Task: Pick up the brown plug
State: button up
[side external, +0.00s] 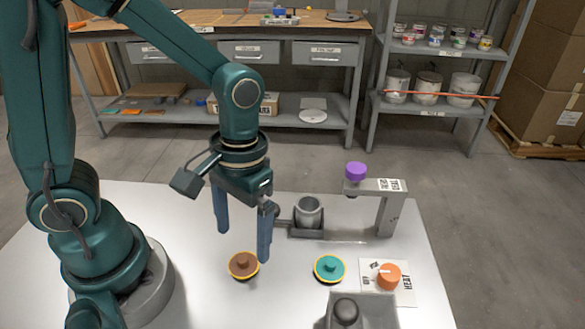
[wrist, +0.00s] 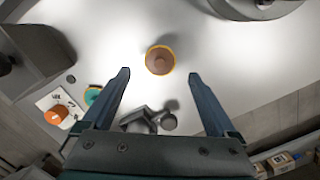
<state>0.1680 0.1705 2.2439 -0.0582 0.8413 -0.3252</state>
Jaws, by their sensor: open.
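The brown plug (side external: 243,265) is a round disc with a yellow rim and a raised knob, lying on the white table in the side external view. In the wrist view the brown plug (wrist: 160,60) shows between and just beyond the two fingertips. My gripper (side external: 243,245) is open and empty, its blue fingers pointing down above the table, near the plug. In the wrist view my gripper (wrist: 158,74) has its fingers spread wide on both sides of the plug. I cannot tell the exact height of the fingertips over the plug.
A teal plug (side external: 329,269) lies right of the brown one. An orange knob (side external: 388,276) sits on a labelled plate. A grey stand holds a purple knob (side external: 355,171); a metal cup (side external: 308,212) stands behind my gripper. A grey block (side external: 375,312) is at the front.

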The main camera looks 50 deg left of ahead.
aim_at(243, 259)
jog(key=shift+s+f, duration=0.15)
jog(key=shift+f, duration=1.05)
jog(key=shift+s+f, duration=0.15)
jog(key=shift+f, duration=1)
jog(key=c, duration=1.4)
